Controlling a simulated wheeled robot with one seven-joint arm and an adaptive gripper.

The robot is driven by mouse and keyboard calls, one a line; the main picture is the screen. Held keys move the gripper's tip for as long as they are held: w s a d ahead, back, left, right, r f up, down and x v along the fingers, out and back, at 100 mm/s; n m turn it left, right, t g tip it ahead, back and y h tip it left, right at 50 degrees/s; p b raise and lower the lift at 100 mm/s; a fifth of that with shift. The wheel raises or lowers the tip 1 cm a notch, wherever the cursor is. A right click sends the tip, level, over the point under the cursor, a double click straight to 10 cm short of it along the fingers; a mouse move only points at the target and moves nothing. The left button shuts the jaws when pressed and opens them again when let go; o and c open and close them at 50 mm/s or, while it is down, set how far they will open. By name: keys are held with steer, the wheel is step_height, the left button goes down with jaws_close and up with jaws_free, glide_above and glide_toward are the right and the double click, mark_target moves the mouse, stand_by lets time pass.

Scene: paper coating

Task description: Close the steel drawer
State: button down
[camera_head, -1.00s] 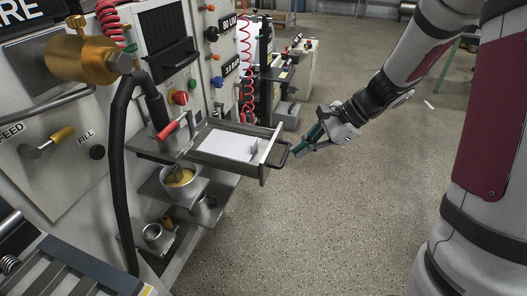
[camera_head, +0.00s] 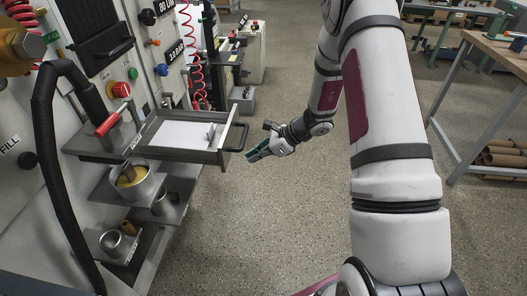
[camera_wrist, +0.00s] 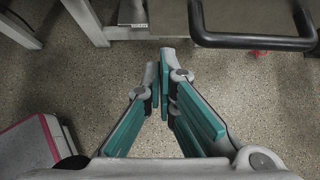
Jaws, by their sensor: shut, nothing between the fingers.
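The steel drawer (camera_head: 176,150) stands pulled out from the machine's left-hand panel, with a white sheet (camera_head: 184,135) lying inside it. Its dark bar handle (camera_head: 240,138) sticks out from the front toward the right. My gripper (camera_head: 254,156) is just right of the handle and slightly lower in the head view, with a small gap showing. In the wrist view my gripper (camera_wrist: 160,58) has its teal fingers together and empty. There the handle (camera_wrist: 250,41) lies at the upper right, ahead of the fingertips and apart from them.
A red-handled lever (camera_head: 112,119) stands left of the drawer. Below are shelves with a metal pot (camera_head: 139,188) and cups. A black hose (camera_head: 62,170) hangs at the left. A wooden workbench (camera_head: 500,50) stands at the far right.

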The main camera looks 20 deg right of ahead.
mark_target(226, 165)
steer(key=w+a, duration=0.1)
steer(key=w+a+f, duration=0.1)
steer(key=a, duration=0.1)
steer(key=a+f, duration=0.1)
steer(key=shift+w+a, duration=0.55)
steer(key=shift+a, duration=0.1)
